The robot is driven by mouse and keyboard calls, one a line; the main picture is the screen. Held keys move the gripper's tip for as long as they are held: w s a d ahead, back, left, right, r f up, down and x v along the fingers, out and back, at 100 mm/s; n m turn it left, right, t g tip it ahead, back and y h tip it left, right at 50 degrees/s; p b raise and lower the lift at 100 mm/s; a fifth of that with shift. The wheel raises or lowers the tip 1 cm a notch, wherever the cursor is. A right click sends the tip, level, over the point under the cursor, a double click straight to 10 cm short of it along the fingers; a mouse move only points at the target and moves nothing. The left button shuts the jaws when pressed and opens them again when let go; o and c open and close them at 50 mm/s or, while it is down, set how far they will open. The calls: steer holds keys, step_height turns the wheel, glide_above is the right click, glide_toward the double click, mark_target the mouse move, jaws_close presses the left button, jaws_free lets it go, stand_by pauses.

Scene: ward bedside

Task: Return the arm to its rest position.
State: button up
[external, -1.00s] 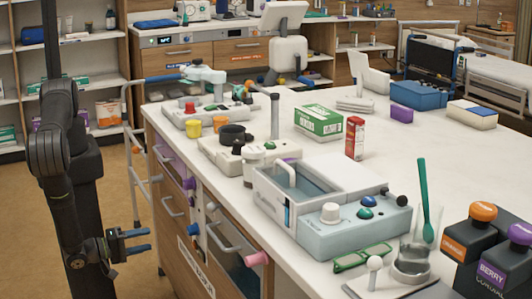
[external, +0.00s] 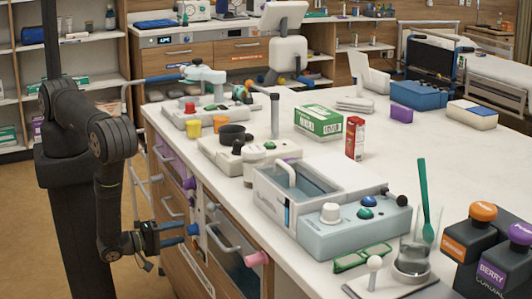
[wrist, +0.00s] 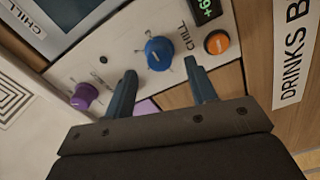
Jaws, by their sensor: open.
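My arm (external: 112,150) is bent at the left of the external view, in front of the counter's drawer side. My gripper (external: 184,233) is open, its two blue fingers pointing right toward the cabinet front. In the wrist view my gripper (wrist: 158,78) shows its fingers apart with nothing held. A blue knob (wrist: 160,53) on a pale control panel appears just beyond and between the fingertips. The fingers look apart from it, but the exact gap is hard to tell. The knob also shows near the fingertips in the external view (external: 193,230).
A purple knob (wrist: 85,95) and an orange button (wrist: 217,42) flank the blue knob. A pink knob (external: 256,258) and drawer handles stick out of the cabinet front. The white countertop (external: 330,92) above holds several devices. The floor (external: 30,225) at left looks clear.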

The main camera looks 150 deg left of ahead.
mark_target(187, 230)
steer(key=a, duration=0.3)
steer(key=shift+a, duration=0.1)
steer(key=n, duration=0.6)
steer(key=shift+a+f+n, duration=0.1)
steer(key=shift+a+n, duration=0.05)
steer(key=shift+n, duration=0.25)
